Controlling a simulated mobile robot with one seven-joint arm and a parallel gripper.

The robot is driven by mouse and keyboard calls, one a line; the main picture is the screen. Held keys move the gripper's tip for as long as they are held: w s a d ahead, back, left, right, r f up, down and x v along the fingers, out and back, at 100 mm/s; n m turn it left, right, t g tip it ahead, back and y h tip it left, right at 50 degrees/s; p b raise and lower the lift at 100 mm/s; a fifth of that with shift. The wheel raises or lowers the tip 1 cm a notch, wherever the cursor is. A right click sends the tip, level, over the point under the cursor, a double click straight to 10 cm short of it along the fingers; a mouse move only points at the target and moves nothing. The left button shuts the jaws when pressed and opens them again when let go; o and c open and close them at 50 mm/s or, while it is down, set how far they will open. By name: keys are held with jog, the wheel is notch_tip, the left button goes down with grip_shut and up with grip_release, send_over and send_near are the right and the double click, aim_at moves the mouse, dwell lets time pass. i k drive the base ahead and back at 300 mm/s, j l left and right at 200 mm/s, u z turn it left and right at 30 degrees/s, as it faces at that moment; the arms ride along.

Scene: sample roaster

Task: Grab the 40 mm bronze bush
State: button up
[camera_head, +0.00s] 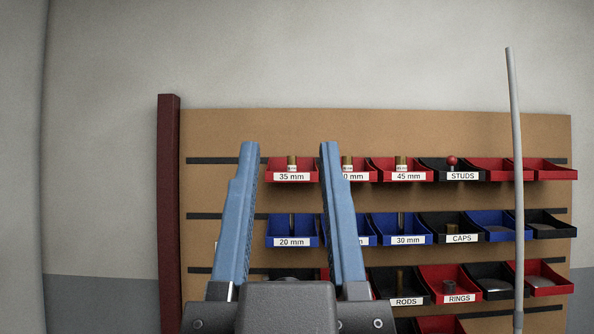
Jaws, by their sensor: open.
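My gripper (290,147) is open and empty, its two blue fingers pointing up in front of the rack. In the top row, a bronze bush (348,160) with a pale label stands in a red bin (364,176) just right of my right finger. That finger hides the bin's left part, and its label reads only "0 mm". This bin sits between the 35 mm bin (292,177) and the 45 mm bin (408,177). A bronze bush (292,161) shows between my fingers in the 35 mm bin, and another (401,162) stands in the 45 mm bin.
Blue 20 mm (291,241) and 30 mm (407,240) bins sit in the row below. Black STUDS (462,176) and CAPS (461,239) bins are farther right. A grey pole (516,150) stands before the right bins, and a dark red post (169,200) edges the board's left side.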

aim_at(346, 161)
jog(key=i+l+u, duration=0.15)
jog(key=i+l, duration=0.25)
jog(key=i, duration=0.2)
jog(key=i+l+u, duration=0.15)
jog(key=i+l, duration=0.3)
jog(key=i, duration=0.15)
